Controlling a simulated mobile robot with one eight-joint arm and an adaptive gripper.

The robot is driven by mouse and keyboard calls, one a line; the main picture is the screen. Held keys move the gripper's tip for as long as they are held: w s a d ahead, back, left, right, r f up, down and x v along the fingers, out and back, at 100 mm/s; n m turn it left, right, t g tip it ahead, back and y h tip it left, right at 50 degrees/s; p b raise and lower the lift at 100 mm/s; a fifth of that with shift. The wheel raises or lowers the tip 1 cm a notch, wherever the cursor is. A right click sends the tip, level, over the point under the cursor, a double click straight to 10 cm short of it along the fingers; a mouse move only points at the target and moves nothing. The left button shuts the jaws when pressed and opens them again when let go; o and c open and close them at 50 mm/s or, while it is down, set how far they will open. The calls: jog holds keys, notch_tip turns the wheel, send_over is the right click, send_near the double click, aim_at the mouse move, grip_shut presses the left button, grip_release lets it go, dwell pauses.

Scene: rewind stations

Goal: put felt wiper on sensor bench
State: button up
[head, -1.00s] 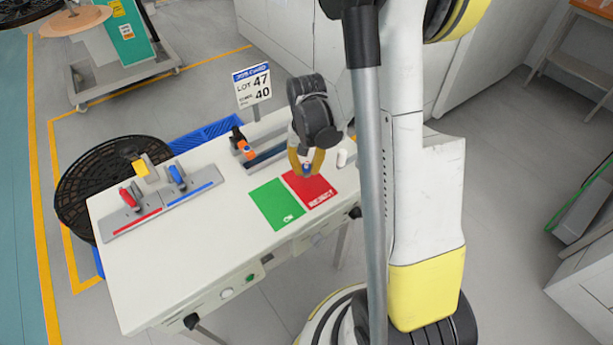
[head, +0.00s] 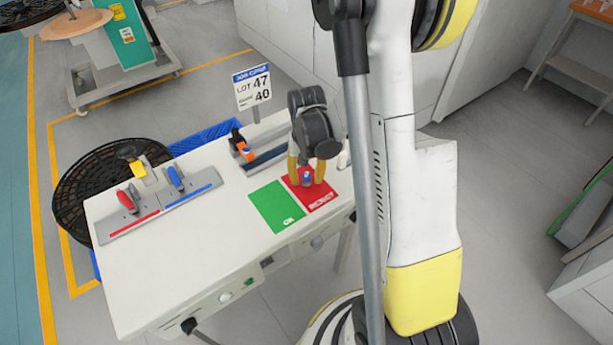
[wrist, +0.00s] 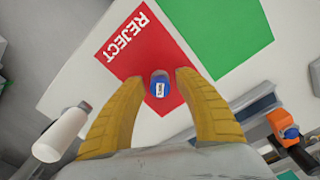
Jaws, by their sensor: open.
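A small blue-topped piece (head: 307,177) with a white label is over the red REJECT mat (head: 322,197). It also shows in the wrist view (wrist: 159,88). I cannot tell for sure whether it is the felt wiper. My gripper (head: 306,172) points down with its yellow fingers open on either side of the piece. In the wrist view my gripper (wrist: 160,82) shows a gap between the piece and each finger. The white-topped bench (head: 190,260) carries the mat; no label on it reads as sensor bench.
A green OK mat (head: 275,206) lies beside the red one. A grey plate (head: 155,213) with red and blue handled tools is at the left. An orange-and-black tool (head: 243,150) and a sign (head: 253,88) are at the back. A white bottle (wrist: 62,135) stands near my gripper.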

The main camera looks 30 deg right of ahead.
aim_at(307, 174)
notch_tip(307, 174, up, 12)
jog(key=p, duration=0.5)
jog(key=s+a+r+n+t, duration=0.5)
jog(key=s+a+r+t, duration=0.2)
jog(key=s+a+r, duration=0.4)
jog(key=shift+a+r+n, duration=0.3)
jog(key=shift+a+r, duration=0.95)
jog(key=shift+r, duration=0.75)
jog(key=shift+f, duration=0.1)
